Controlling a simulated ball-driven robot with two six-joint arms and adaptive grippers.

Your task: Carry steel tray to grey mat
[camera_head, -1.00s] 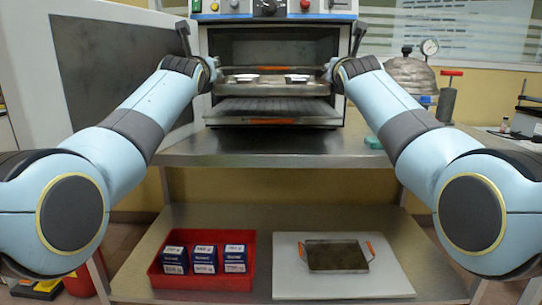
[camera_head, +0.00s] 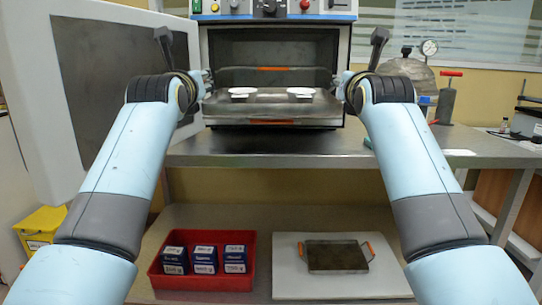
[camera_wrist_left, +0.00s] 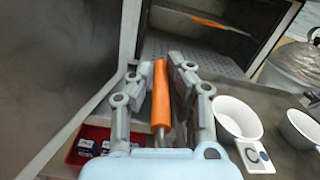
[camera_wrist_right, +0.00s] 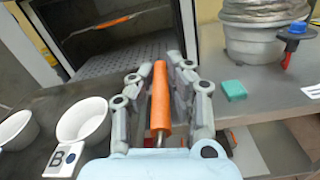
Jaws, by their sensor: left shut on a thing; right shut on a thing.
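The steel tray (camera_head: 271,107) is held level in front of the open oven, above the steel table. Two white dishes (camera_head: 300,92) stand on it, near its left and right sides. My left gripper (camera_head: 206,85) is shut on the tray's left orange handle (camera_wrist_left: 161,95), and my right gripper (camera_head: 338,85) on its right orange handle (camera_wrist_right: 161,95). Small cards lie by the dishes; B (camera_wrist_right: 63,160) shows in the right wrist view. A pale grey mat (camera_head: 290,285) lies on the lower shelf, with a smaller steel tray (camera_head: 337,256) with orange handles on it.
The oven (camera_head: 270,48) stands open, its door (camera_head: 40,100) swung out at the left. A red bin (camera_head: 200,283) with several blue boxes is on the lower shelf. A metal vessel (camera_head: 405,72) with a gauge stands at the right. The table front (camera_head: 270,150) is clear.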

